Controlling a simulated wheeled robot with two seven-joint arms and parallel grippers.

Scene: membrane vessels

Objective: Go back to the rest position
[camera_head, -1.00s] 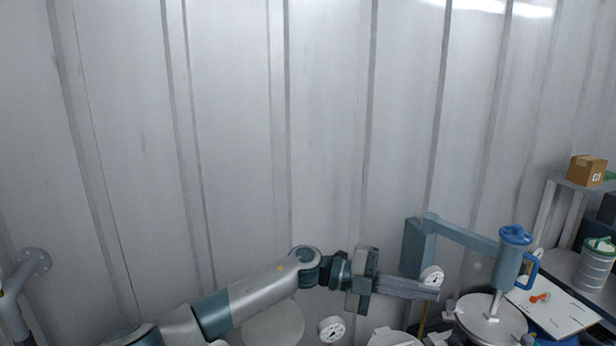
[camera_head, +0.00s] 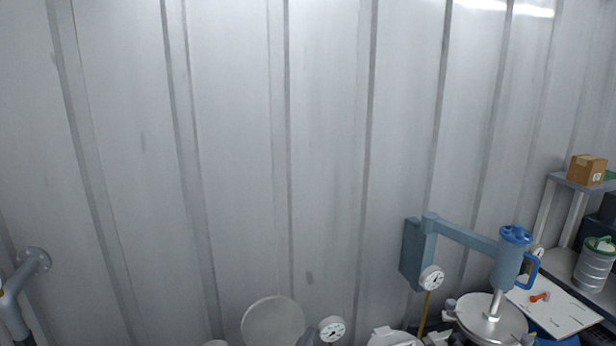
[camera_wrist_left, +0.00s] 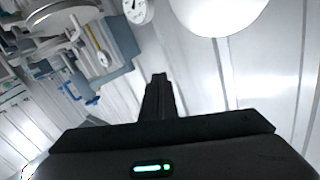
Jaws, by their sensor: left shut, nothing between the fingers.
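My left gripper (camera_wrist_left: 159,82) shows in the left wrist view with its fingers together and nothing between them. In the head view only a small dark tip of it (camera_head: 306,338) shows at the bottom edge, just left of a pressure gauge (camera_head: 331,329). The rest of the left arm is out of the head view. My right gripper is in neither view.
Vessel lids (camera_head: 273,324) and gauges line the bottom edge. A blue swing arm with a blue-handled cylinder (camera_head: 508,262) stands over a round steel lid (camera_head: 490,320) at right. A shelf with a cardboard box (camera_head: 586,170) is at far right. The ribbed wall (camera_head: 240,150) is bare.

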